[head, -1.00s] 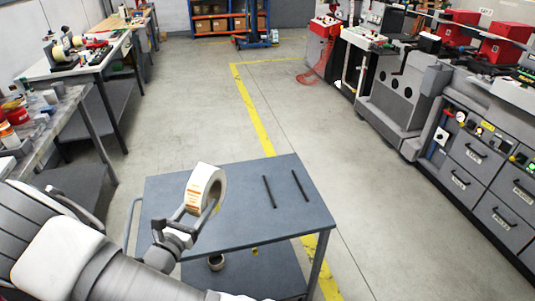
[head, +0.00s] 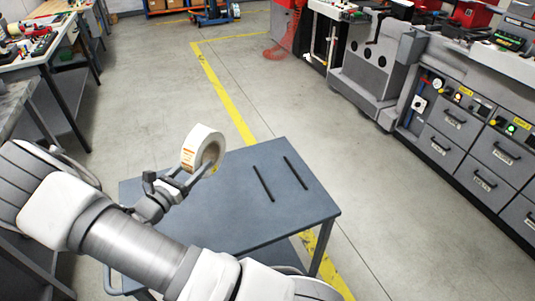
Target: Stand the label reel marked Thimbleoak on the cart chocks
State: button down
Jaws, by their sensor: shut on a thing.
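The label reel (head: 200,146) is a white roll with an orange-printed face and a brown core. Its print is too small to read. My gripper (head: 197,167) is shut on it, one finger on each side, and holds it upright above the far left part of the grey cart top (head: 235,220). The chocks are two thin dark parallel bars, the left chock (head: 263,183) and the right chock (head: 296,172), on the cart top. The reel is left of both, apart from them, and nothing stands on them.
The cart top is otherwise bare. My arm covers its front left part and most of the lower shelf. Grey machine cabinets (head: 455,135) line the right, a workbench (head: 40,50) stands at the left. Open floor with a yellow line (head: 225,95) lies behind the cart.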

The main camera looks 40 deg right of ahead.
jog(key=s+d+f+m+g+b, duration=0.1)
jog(key=d+f+m+g+b, duration=0.2)
jog(key=d, duration=0.5)
jog(key=s+d+f+m+g+b, duration=0.1)
jog(key=d+m+g+b, duration=0.1)
jog(key=d+g, duration=0.45)
jog(key=s+d+f+m+g+b, duration=0.2)
jog(key=d+m, duration=0.1)
jog(key=d, duration=0.7)
jog(key=shift+w+a+f+b, duration=0.1)
jog(key=shift+f+b, duration=1.55)
jog(key=shift+f, duration=0.7)
jog(key=shift+w+a+f+b, duration=0.1)
jog(key=shift+f+b, duration=1.5)
jog(key=shift+f, duration=0.7)
jog(key=shift+c, duration=1.4)
grip_release()
jog(key=shift+o, duration=1.2)
jog(key=shift+f, duration=0.15)
jog(key=shift+a, duration=0.15)
